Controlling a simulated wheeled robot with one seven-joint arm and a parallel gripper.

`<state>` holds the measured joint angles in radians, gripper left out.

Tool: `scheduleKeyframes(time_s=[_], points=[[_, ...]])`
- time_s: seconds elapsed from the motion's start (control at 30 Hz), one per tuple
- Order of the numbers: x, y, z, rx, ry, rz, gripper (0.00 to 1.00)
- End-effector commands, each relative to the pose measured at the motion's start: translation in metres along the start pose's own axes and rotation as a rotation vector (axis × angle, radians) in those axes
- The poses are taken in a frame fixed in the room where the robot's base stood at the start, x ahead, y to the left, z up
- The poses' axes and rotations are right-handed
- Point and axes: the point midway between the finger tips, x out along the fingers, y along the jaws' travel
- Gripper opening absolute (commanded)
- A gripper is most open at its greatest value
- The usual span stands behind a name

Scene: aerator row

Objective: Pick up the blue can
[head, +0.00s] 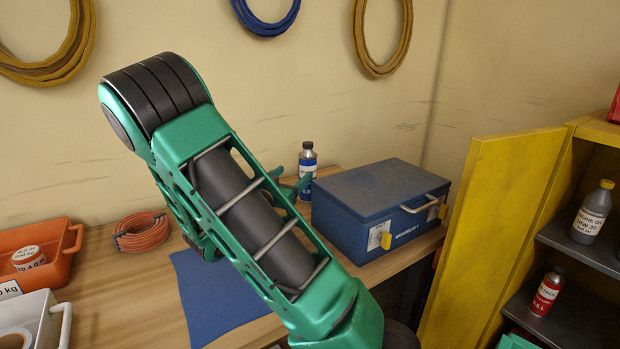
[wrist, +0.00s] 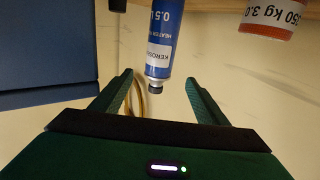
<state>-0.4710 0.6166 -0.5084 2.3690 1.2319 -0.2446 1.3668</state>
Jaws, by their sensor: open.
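The blue can (head: 307,172) has a dark cap and stands upright on the wooden table, left of the blue toolbox. Its lower part is partly hidden by my arm in the head view. In the wrist view, which is upside down, the blue can (wrist: 174,42) shows a white label and its dark cap lies near the gap between the fingers. My gripper (wrist: 160,97) is open and empty, one finger on each side of the cap line. In the head view my gripper (head: 296,186) is mostly hidden behind my arm, with a green finger showing close to the can.
A blue toolbox (head: 376,208) stands right of the can. An orange-and-white container (wrist: 272,18) shows in the wrist view. A coiled orange hose (head: 140,232), a blue mat (head: 212,303) and an orange bin (head: 62,262) are on the table. A yellow cabinet (head: 497,220) stands right.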

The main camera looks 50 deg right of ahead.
Motion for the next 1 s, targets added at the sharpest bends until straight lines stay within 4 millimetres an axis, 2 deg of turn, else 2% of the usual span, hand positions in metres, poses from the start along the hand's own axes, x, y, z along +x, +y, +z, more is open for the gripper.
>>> scheduleKeyframes(time_s=[0.03,0.2,0.47,0.8,1.0], points=[[0.009,0.001,0.0,0.003,0.001,0.004,0.68],[0.032,0.001,0.0,0.002,0.0,0.003,0.68],[0.045,0.0,0.0,0.002,-0.001,0.0,0.68],[0.087,0.002,-0.002,0.003,-0.001,0.002,0.68],[0.092,0.002,-0.002,0.001,-0.002,0.0,0.68]])
